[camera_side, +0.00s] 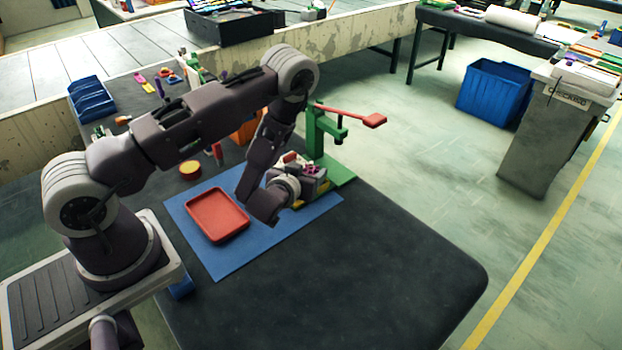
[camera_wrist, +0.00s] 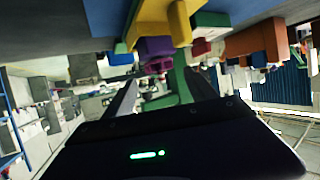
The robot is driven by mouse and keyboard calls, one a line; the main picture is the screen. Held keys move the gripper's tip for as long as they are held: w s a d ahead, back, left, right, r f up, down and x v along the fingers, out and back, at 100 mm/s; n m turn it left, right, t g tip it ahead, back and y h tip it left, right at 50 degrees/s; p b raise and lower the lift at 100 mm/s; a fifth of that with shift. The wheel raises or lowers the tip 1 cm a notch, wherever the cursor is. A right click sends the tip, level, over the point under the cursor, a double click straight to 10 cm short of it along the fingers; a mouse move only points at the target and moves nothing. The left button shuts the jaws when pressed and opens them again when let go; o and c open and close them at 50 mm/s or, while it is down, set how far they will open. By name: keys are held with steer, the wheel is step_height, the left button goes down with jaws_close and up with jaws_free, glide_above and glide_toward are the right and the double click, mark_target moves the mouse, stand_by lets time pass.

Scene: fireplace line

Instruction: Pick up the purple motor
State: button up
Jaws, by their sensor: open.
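The purple motor (camera_wrist: 155,48) shows in the wrist view just beyond the fingertips, against a yellow piece (camera_wrist: 158,18). In the side view only a small purple patch of the motor (camera_side: 312,168) shows, by the green press; the rest is hidden by my gripper. My gripper (camera_wrist: 160,78) is open, with its two dark fingers apart and nothing visible held between them. The motor lies ahead of the gap between the fingers. I cannot tell if a finger touches it.
A green press (camera_side: 317,140) with a red lever (camera_side: 345,115) stands close behind my gripper. An empty red tray (camera_side: 217,214) lies on a blue mat (camera_side: 225,262). A blue bin set (camera_side: 88,102) stands at the left. The dark table's front right is clear.

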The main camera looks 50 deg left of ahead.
mark_target(311, 167)
steer(key=x, duration=0.7)
steer(key=shift+a+f, duration=0.15)
steer(key=shift+f, duration=0.2)
jaws_close()
